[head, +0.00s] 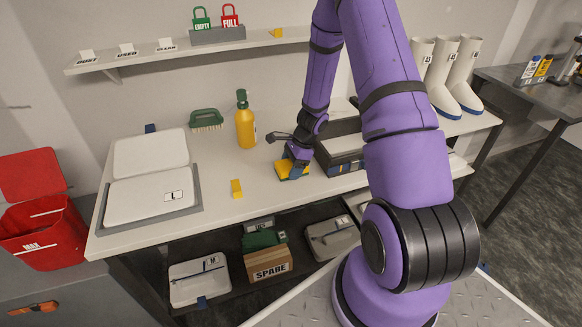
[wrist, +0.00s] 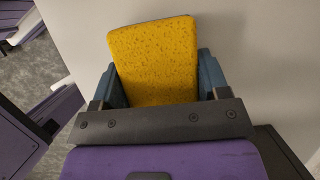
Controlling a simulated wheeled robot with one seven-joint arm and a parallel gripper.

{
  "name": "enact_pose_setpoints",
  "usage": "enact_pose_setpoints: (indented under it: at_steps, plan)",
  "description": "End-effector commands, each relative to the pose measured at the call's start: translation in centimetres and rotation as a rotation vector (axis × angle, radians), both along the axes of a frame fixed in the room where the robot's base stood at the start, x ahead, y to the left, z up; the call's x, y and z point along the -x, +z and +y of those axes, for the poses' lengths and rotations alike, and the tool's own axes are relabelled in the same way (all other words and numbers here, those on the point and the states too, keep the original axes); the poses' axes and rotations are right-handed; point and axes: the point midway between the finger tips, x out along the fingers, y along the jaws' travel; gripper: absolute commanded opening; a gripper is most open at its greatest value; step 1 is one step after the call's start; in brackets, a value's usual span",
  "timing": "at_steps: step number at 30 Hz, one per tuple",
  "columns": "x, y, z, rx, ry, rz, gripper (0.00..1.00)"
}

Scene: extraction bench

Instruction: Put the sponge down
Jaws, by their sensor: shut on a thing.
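The yellow sponge (wrist: 155,62) is between the two blue fingers of my gripper (wrist: 160,85) in the wrist view, with its far end sticking out past them. In the head view, my gripper (head: 293,166) is shut on the sponge (head: 288,172) at or just above the white bench top (head: 262,192). I cannot tell whether the sponge touches the surface. My gripper is left of a dark open box.
The dark box (head: 340,165) is close on the right. White trays (head: 150,195) fill the bench's left end. Bare bench lies in front.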

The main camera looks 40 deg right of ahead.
Motion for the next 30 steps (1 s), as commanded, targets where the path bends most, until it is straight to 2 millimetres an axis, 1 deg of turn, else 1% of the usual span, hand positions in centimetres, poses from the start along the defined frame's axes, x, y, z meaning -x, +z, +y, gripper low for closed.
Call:
enact_pose_setpoints:
  at_steps: [11, 12, 14, 15, 25, 28, 30]
  plan:
    - [0.0, -0.5, 0.0, -0.001, 0.0, 0.0, 0.43]
    - [0.0, -0.5, 0.0, -0.001, 0.0, 0.0, 0.75]
    - [0.0, -0.4, 0.0, -0.001, 0.0, 0.0, 0.89]
    - [0.0, -0.4, 0.0, -0.001, 0.0, 0.0, 0.94]
    - [0.0, -0.2, 0.0, 0.0, 0.001, -0.001, 0.94]
    - [0.0, 0.5, -0.3, 0.002, 0.0, -0.003, 0.94]
    - [0.1, 1.3, -0.6, 0.001, 0.0, -0.003, 0.94]
